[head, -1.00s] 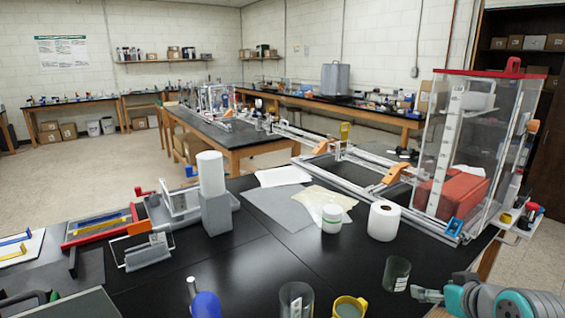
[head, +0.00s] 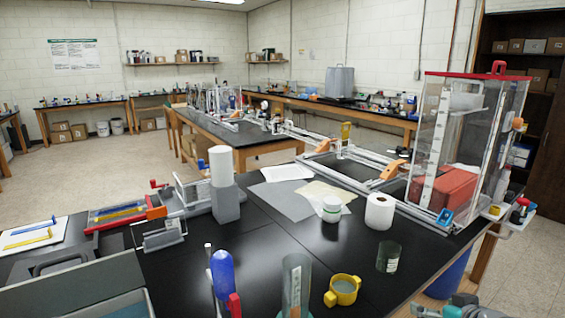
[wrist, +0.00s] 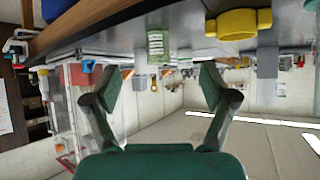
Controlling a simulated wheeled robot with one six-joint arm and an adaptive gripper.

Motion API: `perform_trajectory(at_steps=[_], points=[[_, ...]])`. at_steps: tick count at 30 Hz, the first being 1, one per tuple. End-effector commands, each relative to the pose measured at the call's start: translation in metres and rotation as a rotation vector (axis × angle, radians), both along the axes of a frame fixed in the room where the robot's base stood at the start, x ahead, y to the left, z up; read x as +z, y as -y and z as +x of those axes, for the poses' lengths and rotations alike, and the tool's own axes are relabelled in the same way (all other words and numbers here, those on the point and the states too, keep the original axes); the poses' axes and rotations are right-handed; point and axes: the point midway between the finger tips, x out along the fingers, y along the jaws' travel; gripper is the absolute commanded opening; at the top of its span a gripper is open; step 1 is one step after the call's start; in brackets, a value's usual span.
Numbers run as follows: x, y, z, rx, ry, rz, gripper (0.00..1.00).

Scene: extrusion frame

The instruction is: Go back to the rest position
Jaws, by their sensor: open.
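My gripper (wrist: 155,88) shows in the wrist view with its two fingers spread wide and nothing between them. The wrist picture is upside down, with the bench at its top. The yellow cup (wrist: 238,23) and a glass with a green label (wrist: 157,46) appear beyond the fingers, apart from them. In the head view only a teal and grey bit of my arm shows at the bottom right edge, beside the black bench (head: 330,262); the fingertips cannot be made out there.
A clear tower (head: 470,140) rises at the right. Floor is open right of the bench.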

Motion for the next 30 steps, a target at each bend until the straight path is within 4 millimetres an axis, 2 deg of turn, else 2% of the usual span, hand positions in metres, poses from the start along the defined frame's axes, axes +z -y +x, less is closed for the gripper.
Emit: perform_trajectory(at_steps=[8, 14, 21, 30], points=[[-0.041, -0.018, -0.013, -0.022, 0.02, 0.024, 0.84], [-0.086, -0.038, -0.037, -0.053, 0.048, 0.045, 0.84], [-0.137, -0.064, -0.081, -0.092, 0.09, 0.059, 0.84], [-0.18, -0.091, -0.152, -0.124, 0.141, 0.056, 0.84]])
